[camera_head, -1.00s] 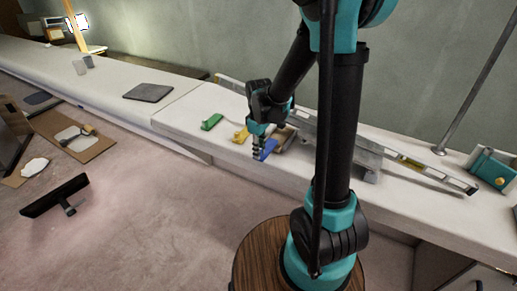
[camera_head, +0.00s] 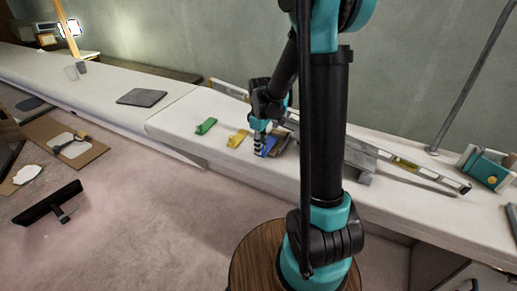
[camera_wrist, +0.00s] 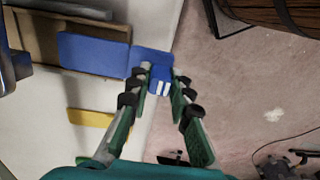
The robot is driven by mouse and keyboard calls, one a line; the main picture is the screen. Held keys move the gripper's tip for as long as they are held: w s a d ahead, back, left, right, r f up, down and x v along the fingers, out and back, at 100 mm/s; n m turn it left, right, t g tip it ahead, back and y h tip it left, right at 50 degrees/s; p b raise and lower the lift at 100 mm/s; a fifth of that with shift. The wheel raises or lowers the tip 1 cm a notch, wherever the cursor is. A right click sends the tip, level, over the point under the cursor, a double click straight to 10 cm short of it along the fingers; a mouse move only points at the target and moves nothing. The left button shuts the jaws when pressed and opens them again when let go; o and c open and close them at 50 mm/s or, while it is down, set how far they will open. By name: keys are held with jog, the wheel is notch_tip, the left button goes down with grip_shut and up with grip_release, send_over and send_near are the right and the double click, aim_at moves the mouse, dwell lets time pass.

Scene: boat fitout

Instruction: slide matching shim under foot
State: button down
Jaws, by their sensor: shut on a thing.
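My gripper (camera_head: 260,150) is shut on the blue shim (camera_head: 269,147) at the front edge of the white bench. In the wrist view, my fingertips (camera_wrist: 161,74) hold the shim's striped upright tab (camera_wrist: 160,88). The shim's flat blue part (camera_wrist: 95,53) reaches left over or against a brown block (camera_wrist: 38,38); I cannot tell how far it is under anything. A yellow shim (camera_head: 238,138) and a green shim (camera_head: 206,126) lie to the left on the bench. The foot is not clearly seen, partly hidden behind my arm.
A long spirit level (camera_head: 405,162) lies along the bench, partly behind my arm. A dark flat pad (camera_head: 142,97) lies farther left. A teal box (camera_head: 484,168) stands at the right. A black T-shaped thing (camera_head: 50,203) is on the floor.

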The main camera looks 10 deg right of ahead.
aim_at(267, 145)
jog(key=shift+w+d+f, duration=0.1)
jog(key=shift+w+d, duration=0.75)
jog(key=shift+w, duration=0.3)
jog(key=shift+w+d+f, duration=0.1)
jog(key=shift+w+d, duration=0.75)
jog(key=shift+w, duration=0.3)
jog(key=c, duration=1.3)
grip_release()
notch_tip(267, 145, up, 12)
jog(key=s+d+f+m+t, duration=0.1)
jog(key=s+f+m, duration=0.2)
jog(key=s, duration=0.4)
jog(key=s+d+f+m+t, duration=0.1)
jog(key=s+f+m, duration=0.2)
jog(key=s, duration=0.5)
jog(key=s+d+f+m+t, duration=0.1)
jog(key=s+f+m+t, duration=0.1)
jog(key=s, duration=0.6)
jog(key=f+m, duration=0.1)
jog(key=m, duration=0.1)
jog(key=shift+s+f+m, duration=0.25)
jog(key=shift+f+m, duration=0.1)
jog(key=shift+m, duration=0.05)
